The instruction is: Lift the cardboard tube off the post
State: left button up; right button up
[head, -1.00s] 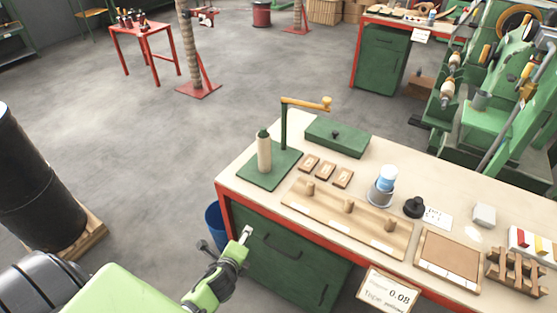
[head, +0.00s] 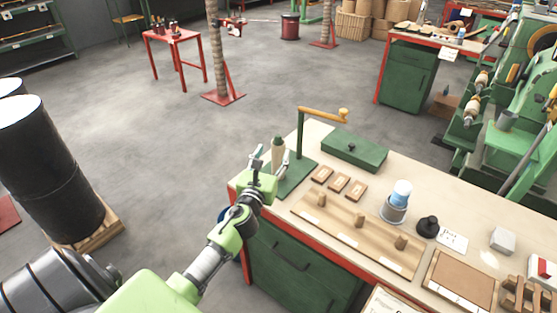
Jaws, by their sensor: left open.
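The cardboard tube (head: 278,157) is a pale tan cylinder standing upright on a post. The post's green tip (head: 278,140) shows above it. The post stands on a green base plate (head: 300,176) at the workbench's back left corner. My left gripper (head: 270,160) is at the tube, its fingers apart, one seen on the left side of the tube and one on the right. The gripper body hides the tube's lower part. I cannot tell whether the fingers touch the tube. My right gripper is not in view.
A green upright with a yellow crank arm (head: 322,114) rises just right of the tube. A green box (head: 354,150), small wooden blocks (head: 339,183) and a wooden board with pegs (head: 358,232) lie to the right.

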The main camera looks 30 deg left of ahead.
aim_at(276, 149)
pick_arm(q)
jog(key=shift+f+b+x, duration=0.1)
jog(key=shift+f+x, duration=0.1)
jog(key=shift+x, duration=0.9)
jog(key=shift+f+b+x, duration=0.1)
jog(key=shift+f+x, duration=0.05)
jog(key=shift+x, duration=0.95)
jog(key=shift+f+b+x, duration=0.1)
jog(key=shift+f+x, duration=0.1)
jog(key=shift+x, duration=0.9)
jog(key=c, duration=1.2)
